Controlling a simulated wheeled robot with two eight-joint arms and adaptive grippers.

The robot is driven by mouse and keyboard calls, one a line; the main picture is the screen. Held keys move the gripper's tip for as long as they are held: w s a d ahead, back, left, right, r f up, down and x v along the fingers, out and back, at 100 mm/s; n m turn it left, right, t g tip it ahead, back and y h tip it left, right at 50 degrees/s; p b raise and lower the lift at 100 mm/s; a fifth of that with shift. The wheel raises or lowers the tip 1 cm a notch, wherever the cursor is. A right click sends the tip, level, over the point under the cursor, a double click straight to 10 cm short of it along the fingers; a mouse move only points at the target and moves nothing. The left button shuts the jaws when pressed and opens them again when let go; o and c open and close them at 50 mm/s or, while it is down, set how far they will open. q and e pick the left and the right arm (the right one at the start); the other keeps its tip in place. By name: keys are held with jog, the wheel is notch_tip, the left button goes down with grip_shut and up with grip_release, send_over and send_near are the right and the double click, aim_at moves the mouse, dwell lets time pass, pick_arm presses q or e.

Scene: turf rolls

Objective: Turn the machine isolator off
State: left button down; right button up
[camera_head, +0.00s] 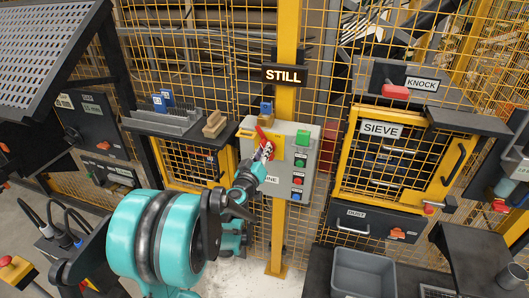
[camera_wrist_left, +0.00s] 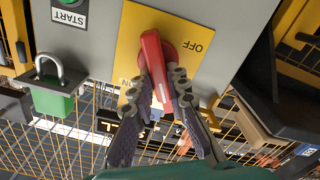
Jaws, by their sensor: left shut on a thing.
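The isolator's red handle (camera_wrist_left: 155,62) sits on a yellow plate (camera_wrist_left: 135,30) with an OFF mark at right and an ON mark at lower left in the left wrist view. The handle stands close to upright in that view, between the two marks. My left gripper (camera_wrist_left: 166,92) is shut on the handle, one finger on each side. In the head view the handle (camera_head: 261,131) shows just above my left gripper (camera_head: 264,151), in front of the grey machine box (camera_head: 282,182). The fingers hide part of the handle there. My right gripper is not in view.
A blue padlock (camera_head: 266,108) is above the box. Yellow mesh fencing, a shelf (camera_head: 160,125) and the SIEVE door (camera_head: 395,160) surround it.

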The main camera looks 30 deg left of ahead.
pick_arm(q)
jog(key=n, duration=0.4)
jog(key=n+b, duration=0.1)
jog(key=n, duration=0.3)
jog(key=f+n, duration=0.1)
jog(key=n, duration=0.3)
jog(key=shift+a+b, duration=0.3)
jog(key=shift+b, duration=0.05)
jog(key=c, duration=1.5)
grip_release()
jog(key=shift+s, duration=0.15)
jog(key=v, duration=1.1)
jog(key=shift+s+f, duration=0.1)
jog(key=shift+s, duration=0.3)
